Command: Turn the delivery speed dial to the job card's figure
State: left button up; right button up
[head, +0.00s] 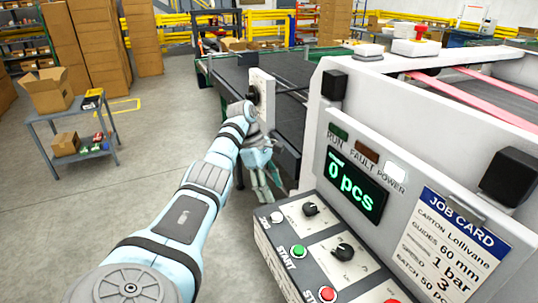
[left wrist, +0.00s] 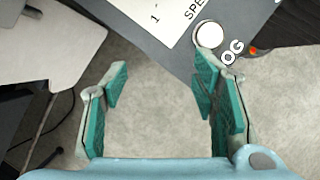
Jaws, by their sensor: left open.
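The control panel (head: 325,262) carries two black dials, an upper one (head: 310,208) beside a white JOG button (head: 276,217) and a lower one (head: 343,250). Their pointer settings are too small to read. The job card (head: 450,240) shows 60 mm, 1 bar, speed 3 and batch 50 pcs. My left gripper (head: 266,188) is open and empty, pointing down beside the panel's left edge. In the left wrist view its fingers (left wrist: 160,105) have bare floor between them; the JOG button (left wrist: 209,34) and part of a "SPE" label with a 1 lie beyond them. The dials are outside that view.
A white plate (head: 263,92) with a dark round part stands behind my left wrist by the conveyor (head: 292,76). The display (head: 354,187) reads 0 pcs. START (head: 299,251) and STOP (head: 327,294) buttons sit near the dials. Floor at left is clear up to a cart (head: 75,121).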

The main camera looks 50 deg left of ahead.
pick_arm(q)
jog(key=shift+s+a, duration=0.25)
jog(key=shift+a, duration=0.35)
jog(key=shift+d, duration=0.1)
